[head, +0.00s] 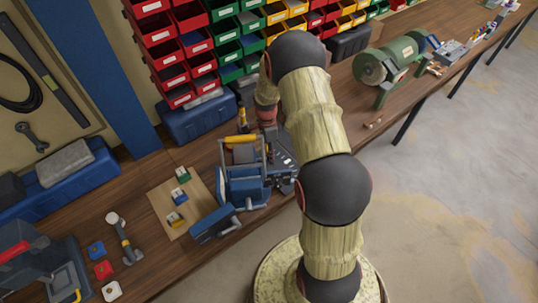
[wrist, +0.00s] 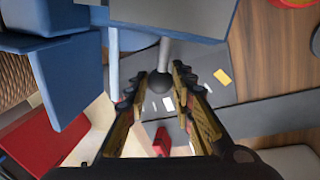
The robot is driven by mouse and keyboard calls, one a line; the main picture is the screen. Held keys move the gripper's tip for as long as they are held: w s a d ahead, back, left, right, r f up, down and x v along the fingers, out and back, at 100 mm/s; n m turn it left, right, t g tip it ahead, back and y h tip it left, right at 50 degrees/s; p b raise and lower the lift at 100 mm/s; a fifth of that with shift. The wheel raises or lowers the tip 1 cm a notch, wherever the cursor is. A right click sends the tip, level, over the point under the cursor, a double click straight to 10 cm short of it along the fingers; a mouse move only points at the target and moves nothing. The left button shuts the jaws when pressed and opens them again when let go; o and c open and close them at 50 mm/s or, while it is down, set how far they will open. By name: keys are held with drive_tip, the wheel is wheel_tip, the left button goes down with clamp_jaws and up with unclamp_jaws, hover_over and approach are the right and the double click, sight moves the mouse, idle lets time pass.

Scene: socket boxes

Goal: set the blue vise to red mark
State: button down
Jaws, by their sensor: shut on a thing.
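The blue vise (head: 250,190) stands on the wooden bench near its front edge, beside my arm. In the wrist view, blue and grey vise parts (wrist: 175,18) fill the top. A grey rod runs down from them to a dark ball knob (wrist: 160,83). My gripper (wrist: 165,85) has its two fingers on either side of this knob, closed on it. In the head view my gripper (head: 274,138) is small and partly hidden by my arm, at the far right side of the vise. A red piece (wrist: 161,141) shows between the fingers; I cannot tell if it is the red mark.
A wooden board (head: 162,205) with small coloured socket boxes lies left of the vise. A hammer (head: 125,240) and loose coloured blocks (head: 103,270) lie further left. Coloured bins (head: 165,55) stand behind. A green bench grinder (head: 390,65) stands to the right.

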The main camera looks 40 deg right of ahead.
drive_tip(key=c, duration=1.6)
unclamp_jaws()
drive_tip(key=shift+o, duration=0.5)
wheel_tip(320, 180, up, 12)
drive_tip(key=w, duration=0.2)
drive_tip(key=shift+d, duration=0.35)
drive_tip(key=shift+w+f, duration=0.1)
drive_tip(key=shift+f, duration=0.05)
